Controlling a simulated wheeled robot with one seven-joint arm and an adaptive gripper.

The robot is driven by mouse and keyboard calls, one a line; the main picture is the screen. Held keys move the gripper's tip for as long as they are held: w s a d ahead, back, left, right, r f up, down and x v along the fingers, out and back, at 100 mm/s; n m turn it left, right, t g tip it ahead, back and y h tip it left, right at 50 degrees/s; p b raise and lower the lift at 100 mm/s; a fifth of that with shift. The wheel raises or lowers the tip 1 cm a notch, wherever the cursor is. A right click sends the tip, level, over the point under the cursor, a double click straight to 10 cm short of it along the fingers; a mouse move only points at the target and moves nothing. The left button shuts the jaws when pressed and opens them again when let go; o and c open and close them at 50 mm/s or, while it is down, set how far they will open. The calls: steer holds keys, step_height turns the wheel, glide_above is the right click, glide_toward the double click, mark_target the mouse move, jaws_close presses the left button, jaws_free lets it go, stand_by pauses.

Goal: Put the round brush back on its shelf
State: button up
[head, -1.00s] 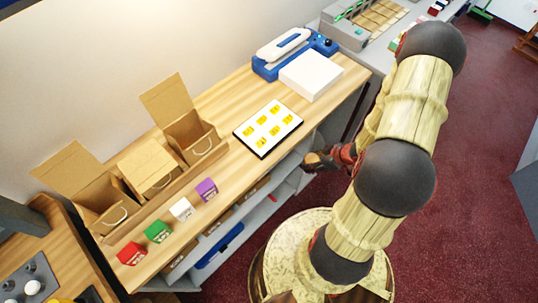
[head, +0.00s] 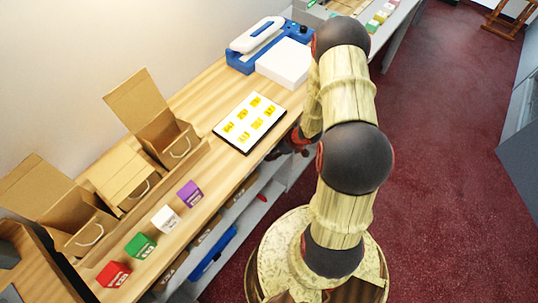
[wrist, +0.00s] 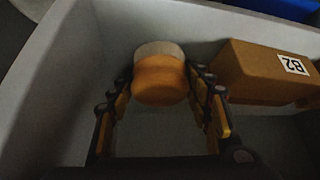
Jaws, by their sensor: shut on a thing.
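The round brush (wrist: 160,78) shows in the wrist view as a short round piece with an orange-brown body and a pale band at its far end. My gripper (wrist: 163,92) is shut on it, one finger on each side. The brush is inside a grey-walled shelf space (wrist: 75,70); I cannot tell whether it touches the shelf floor. In the head view, my gripper (head: 290,145) is at the counter's front edge, mostly hidden by my arm, and the brush is not visible there. The grey shelves (head: 262,210) run below the counter top.
A brown box labelled B2 (wrist: 262,75) lies close right of the brush in the wrist view. A blue tray (head: 212,252) is on a lower shelf. The wooden counter (head: 205,105) holds a white swatch board (head: 240,138), cardboard boxes and coloured blocks.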

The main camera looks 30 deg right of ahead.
steer(key=shift+w+f, duration=0.15)
steer(key=shift+f, duration=0.05)
steer(key=shift+w+a+f+b, duration=0.1)
steer(key=shift+w+f+b, duration=0.05)
steer(key=shift+f+b, duration=0.65)
steer(key=shift+w+f+b, duration=0.1)
steer(key=shift+f+b, duration=0.4)
steer(key=shift+f, duration=0.5)
steer(key=shift+f, duration=0.1)
steer(key=o, duration=1.1)
steer(key=p+v, duration=0.6)
steer(key=v, duration=0.6)
steer(key=shift+r, duration=0.25)
